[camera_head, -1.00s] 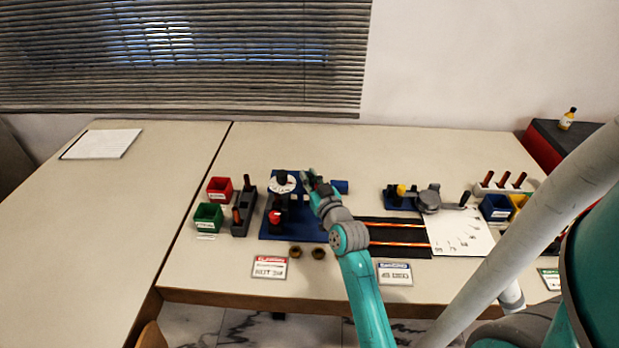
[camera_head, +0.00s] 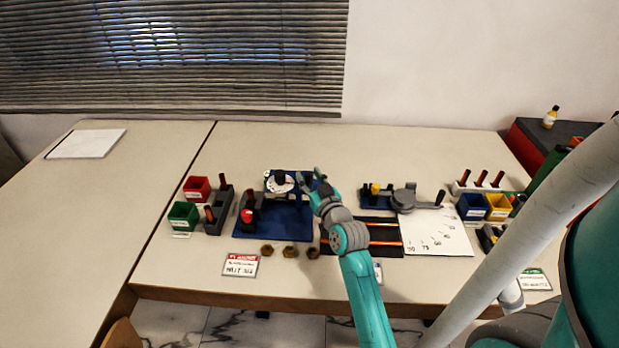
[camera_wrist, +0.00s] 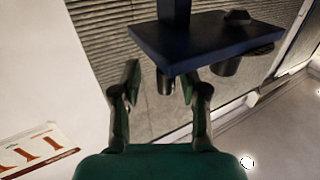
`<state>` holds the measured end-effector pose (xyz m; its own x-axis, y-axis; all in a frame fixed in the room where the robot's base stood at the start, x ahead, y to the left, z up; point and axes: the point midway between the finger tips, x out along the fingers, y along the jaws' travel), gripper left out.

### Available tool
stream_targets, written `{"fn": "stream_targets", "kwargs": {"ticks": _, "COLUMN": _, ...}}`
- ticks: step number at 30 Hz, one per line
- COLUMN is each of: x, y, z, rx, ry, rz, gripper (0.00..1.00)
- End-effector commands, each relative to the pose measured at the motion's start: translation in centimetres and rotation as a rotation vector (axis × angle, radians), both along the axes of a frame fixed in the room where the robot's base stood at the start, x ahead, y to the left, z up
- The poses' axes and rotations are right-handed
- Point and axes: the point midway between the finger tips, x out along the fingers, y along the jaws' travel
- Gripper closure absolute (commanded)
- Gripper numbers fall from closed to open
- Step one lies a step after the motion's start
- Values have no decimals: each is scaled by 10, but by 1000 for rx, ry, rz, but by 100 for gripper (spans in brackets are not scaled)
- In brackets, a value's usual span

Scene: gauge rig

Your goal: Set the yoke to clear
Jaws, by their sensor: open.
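The blue rig board (camera_head: 290,222) on the table carries a white dial (camera_head: 281,184) with a black knob and a red-topped dark post (camera_head: 248,208). I cannot tell for sure which part is the yoke, and no "clear" mark is readable. My gripper (camera_head: 311,178) is open over the board's back right, right of the dial, and hides parts there. In the wrist view, a dark blue plate (camera_wrist: 205,45) with a post and dark cylinders shows just beyond the parted fingers (camera_wrist: 160,85). A grey cylinder (camera_wrist: 165,84) appears between the fingertips; contact is not clear.
Red (camera_head: 196,188) and green (camera_head: 183,215) bins and a grey peg holder (camera_head: 222,208) stand left. Several nuts (camera_head: 290,251) and a label card (camera_head: 241,265) lie in front. A black striped mat (camera_head: 385,247) and a grey lever fixture (camera_head: 404,200) are right.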

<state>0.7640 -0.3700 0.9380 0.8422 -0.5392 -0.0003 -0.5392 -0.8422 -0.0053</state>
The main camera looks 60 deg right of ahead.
Motion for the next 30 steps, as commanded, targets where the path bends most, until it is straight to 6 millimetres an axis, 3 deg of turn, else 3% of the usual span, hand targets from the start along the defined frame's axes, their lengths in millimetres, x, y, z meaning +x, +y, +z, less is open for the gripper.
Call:
{"fn": "stream_targets", "kwargs": {"ticks": 8, "x": -6, "y": 5, "z": -1, "rx": 1, "ry": 2, "rz": 1, "gripper": 57}}
{"fn": "stream_targets", "kwargs": {"ticks": 24, "x": -81, "y": 51, "z": -1, "rx": 2, "ry": 1, "rz": -1, "gripper": 57}}
{"fn": "stream_targets", "kwargs": {"ticks": 30, "x": -97, "y": 61, "z": -1, "rx": 1, "ry": 0, "rz": 0, "gripper": 57}}
